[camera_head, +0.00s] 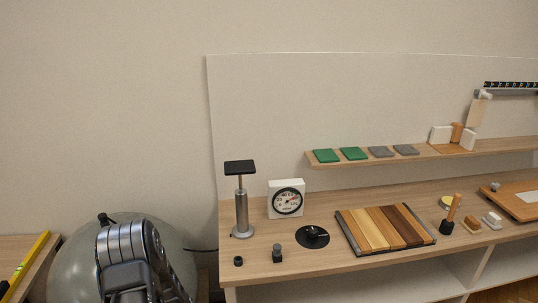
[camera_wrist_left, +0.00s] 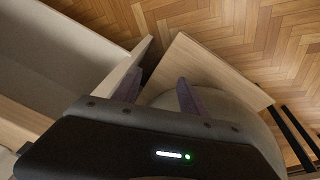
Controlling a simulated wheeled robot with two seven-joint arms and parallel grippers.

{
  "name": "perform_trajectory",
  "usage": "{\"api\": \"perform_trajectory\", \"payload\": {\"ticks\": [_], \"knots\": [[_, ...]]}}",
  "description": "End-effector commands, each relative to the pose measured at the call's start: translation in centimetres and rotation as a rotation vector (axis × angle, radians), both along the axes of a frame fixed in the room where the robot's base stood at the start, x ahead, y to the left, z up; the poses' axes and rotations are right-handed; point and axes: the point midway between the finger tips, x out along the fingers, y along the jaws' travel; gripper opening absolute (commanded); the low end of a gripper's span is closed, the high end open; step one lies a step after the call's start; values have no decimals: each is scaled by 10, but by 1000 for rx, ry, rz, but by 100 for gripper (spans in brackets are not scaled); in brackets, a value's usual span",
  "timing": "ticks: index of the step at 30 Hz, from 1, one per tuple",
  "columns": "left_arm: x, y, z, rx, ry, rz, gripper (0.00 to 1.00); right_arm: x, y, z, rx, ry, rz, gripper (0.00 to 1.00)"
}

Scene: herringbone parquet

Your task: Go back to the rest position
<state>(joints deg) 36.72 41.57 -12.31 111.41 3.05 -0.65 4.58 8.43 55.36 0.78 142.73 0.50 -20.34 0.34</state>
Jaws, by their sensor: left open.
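My left arm (camera_head: 128,262) rises from the bottom edge in the head view, left of the long workbench (camera_head: 330,270) and in front of a big grey-green ball (camera_head: 75,270). The arm hides part of the ball. In the left wrist view my left gripper (camera_wrist_left: 158,92) has its two purplish fingers apart, with nothing between them. Wooden board edges and the floor lie beyond the fingertips. The head view does not clearly show the fingers. My right gripper is in neither view.
The bench holds a metal stand (camera_head: 241,212), a dial gauge (camera_head: 287,199), a black disc (camera_head: 312,237) and a striped wood sample board (camera_head: 385,229). A shelf (camera_head: 420,151) runs above. A yellow level (camera_head: 30,258) lies at far left. Herringbone floor (camera_wrist_left: 220,35) shows in the wrist view.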

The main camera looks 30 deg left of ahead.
Motion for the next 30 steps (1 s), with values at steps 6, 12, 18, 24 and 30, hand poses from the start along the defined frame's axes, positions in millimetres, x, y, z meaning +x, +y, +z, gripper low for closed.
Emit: {"api": "perform_trajectory", "payload": {"ticks": [6,12,18,24,30], "knots": [[-13,-184,-25,-103,-5,-315,50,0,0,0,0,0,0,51],[-76,-325,-18,-232,33,-577,50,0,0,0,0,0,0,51],[-129,-400,-6,-324,95,-768,50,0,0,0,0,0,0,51],[-129,-412,-4,-321,93,-822,50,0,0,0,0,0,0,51],[-129,-412,-4,-320,92,-819,50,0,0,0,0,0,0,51]]}}
